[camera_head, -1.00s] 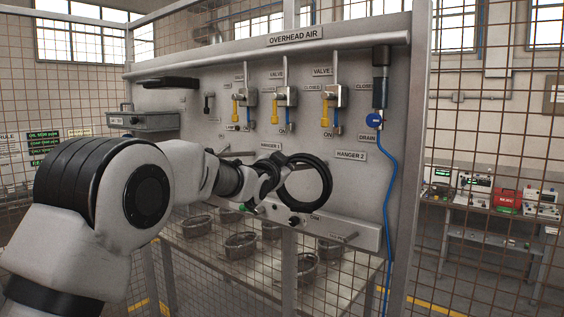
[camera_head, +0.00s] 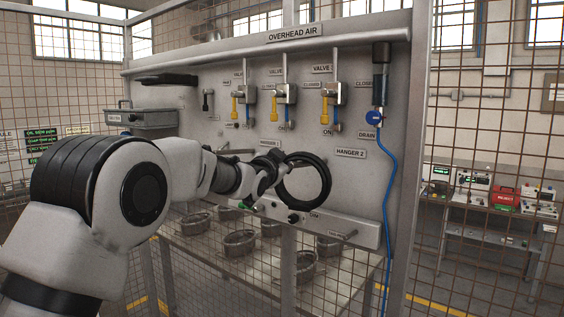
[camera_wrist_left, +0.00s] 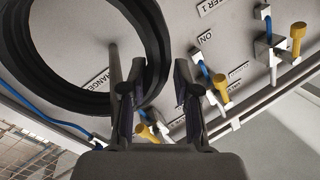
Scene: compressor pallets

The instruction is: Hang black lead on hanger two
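The black lead (camera_head: 327,185) is a thick round coil on the grey panel, left of the HANGER 2 label (camera_head: 350,153). In the left wrist view the coil (camera_wrist_left: 50,88) is at upper left, and a grey hanger peg (camera_wrist_left: 114,62) appears to pass through its ring near the edge. My left gripper (camera_head: 272,163) is at the coil's upper left side in the head view. In the left wrist view its two fingers (camera_wrist_left: 160,75) are apart, with the coil's edge close to the left finger; touching cannot be told. My right gripper is in neither view.
Yellow-handled valves (camera_head: 325,110) stand in a row above the hangers. A blue hose (camera_head: 390,200) hangs down the panel's right side. A grey ledge (camera_head: 345,228) runs below the coil. Metal pots (camera_head: 240,243) sit on a table behind the mesh.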

